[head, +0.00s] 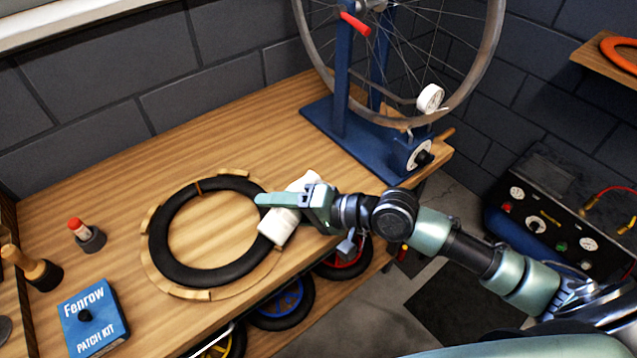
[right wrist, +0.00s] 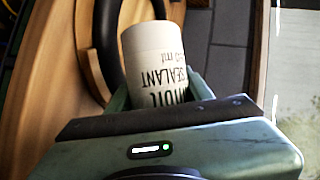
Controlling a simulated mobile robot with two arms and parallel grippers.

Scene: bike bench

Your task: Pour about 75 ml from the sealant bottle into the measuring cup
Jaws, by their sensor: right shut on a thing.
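The white sealant bottle (head: 277,228) is in my right gripper (head: 285,201), above the front part of the bench beside the black tyre. It leans in the head view, with one end toward the lower left and the other toward the upper right. In the right wrist view the bottle (right wrist: 158,60) sits between the green fingers, its SEALANT print facing the camera. Part of it is hidden by the gripper. I cannot make out a measuring cup in either view. My left gripper is not in view.
The black tyre (head: 160,238) lies in a wooden ring on the bench (head: 225,140). A blue wheel stand (head: 343,125) is at the back right. A blue patch kit (head: 93,318) and a small red-topped item (head: 80,229) are at the left. Small wheels (head: 282,306) sit below.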

